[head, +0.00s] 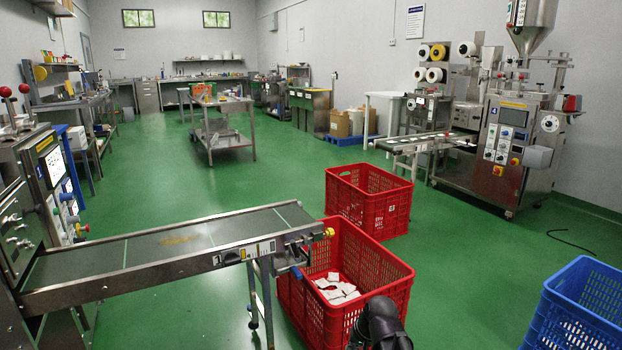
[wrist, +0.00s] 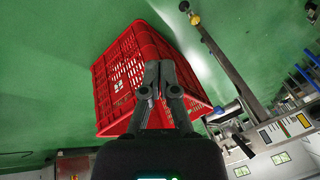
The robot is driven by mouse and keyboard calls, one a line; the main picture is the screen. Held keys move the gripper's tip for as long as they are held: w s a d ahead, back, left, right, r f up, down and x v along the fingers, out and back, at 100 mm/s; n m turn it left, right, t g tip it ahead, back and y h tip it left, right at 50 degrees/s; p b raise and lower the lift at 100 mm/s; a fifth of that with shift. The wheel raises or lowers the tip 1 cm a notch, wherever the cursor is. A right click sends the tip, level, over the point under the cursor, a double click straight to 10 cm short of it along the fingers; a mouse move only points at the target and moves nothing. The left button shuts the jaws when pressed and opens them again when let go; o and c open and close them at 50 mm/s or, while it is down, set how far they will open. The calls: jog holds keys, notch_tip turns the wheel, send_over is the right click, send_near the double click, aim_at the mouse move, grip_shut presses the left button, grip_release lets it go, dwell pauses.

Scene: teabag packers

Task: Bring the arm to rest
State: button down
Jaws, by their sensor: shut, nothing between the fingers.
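My gripper (wrist: 158,82) shows in the wrist view with its two grey fingers together and nothing between them. Behind the fingers in that view is a red crate (wrist: 105,85); I cannot tell which of the two red crates it is. In the head view, a dark part of my arm (head: 380,325) shows at the bottom edge, in front of the near red crate (head: 385,285). The fingers cannot be made out there. The near crate holds several white teabags (head: 335,288) on its floor.
A conveyor (head: 165,245) ends at the near red crate. A second red crate (head: 370,205) stands just behind it. A blue crate (head: 575,310) is at the lower right. A packing machine (head: 510,140) stands at the right. Green floor is clear between the near and blue crates.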

jog(key=s+d+n+g+h+p, duration=0.25)
jog(key=s+d, duration=0.35)
jog(key=s, duration=0.3)
notch_tip(320, 180, up, 38)
jog(key=p, duration=3.6)
jog(key=shift+w+d+m+h, duration=0.15)
jog(key=shift+w+m+h, duration=0.2)
jog(key=shift+m, duration=0.1)
jog(key=shift+g, duration=0.25)
